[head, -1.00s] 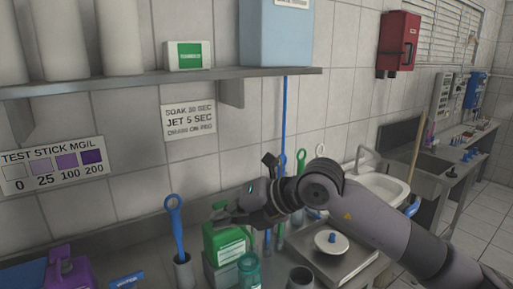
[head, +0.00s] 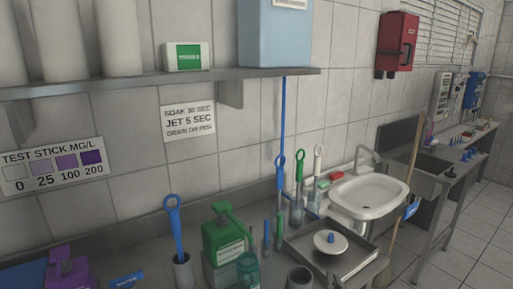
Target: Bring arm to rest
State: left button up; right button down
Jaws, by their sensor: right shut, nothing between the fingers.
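Neither of my grippers shows in the head view now, and no part of my arms can be made out. The worktop where my right arm was is in plain sight. A green bottle (head: 222,240) with a green pump top stands there, with a teal jar (head: 250,268) in front of it. A metal tray (head: 300,252) to the right holds a white disc with a blue knob (head: 330,242).
A blue-handled tool (head: 175,225) stands in a grey holder (head: 183,270). A purple jug (head: 68,272) is at the lower left. Several upright brushes stand behind the tray. A white sink (head: 368,195) and a leaning broom (head: 413,150) are to the right. A shelf (head: 150,83) runs above.

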jog(key=s+d+f+g, duration=0.2)
jog(key=s+f+g, duration=0.4)
jog(key=s+f, duration=0.55)
jog(key=s+d+f+g, duration=0.2)
jog(key=s+f+g, duration=0.6)
jog(key=s, duration=0.6)
notch_tip(320, 180, down, 26)
jog(key=s, duration=0.1)
jog(key=s+d+f+g, duration=0.1)
jog(key=s+d+f, duration=0.1)
jog(key=s+f, duration=1.5)
jog(key=shift+s+d+f+y, duration=0.2)
jog(key=shift+s+f+y, duration=0.05)
jog(key=shift+s+y, duration=0.05)
